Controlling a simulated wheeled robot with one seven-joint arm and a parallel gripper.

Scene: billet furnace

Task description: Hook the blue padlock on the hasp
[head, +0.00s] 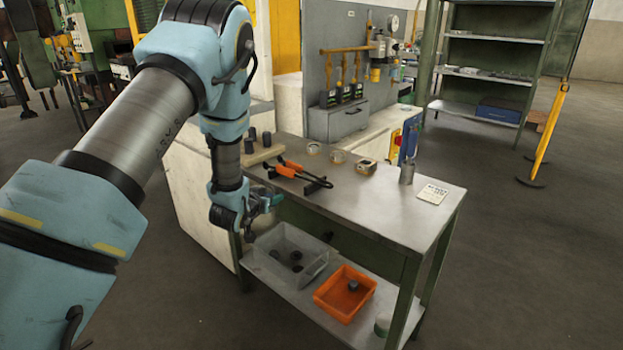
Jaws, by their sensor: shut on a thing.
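My gripper (268,203) is at the left edge of the metal workbench, a little below its top and above the lower shelf. It is shut on a small blue-green thing, apparently the blue padlock (275,200). The wrist and fingers hide most of it, so I cannot see its shackle or tilt. A blue box (411,136) with a yellow and red switch plate (396,139) is on the cabinet end behind the bench. I cannot make out the hasp at this size. The gripper is well apart from that box.
The workbench (400,222) carries orange-handled tongs (290,168), several small round pieces, a metal cylinder (406,173) and a card (433,194). A grey bin (290,237) and an orange bin (322,298) stand on the lower shelf. The bench's front right top is mostly clear.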

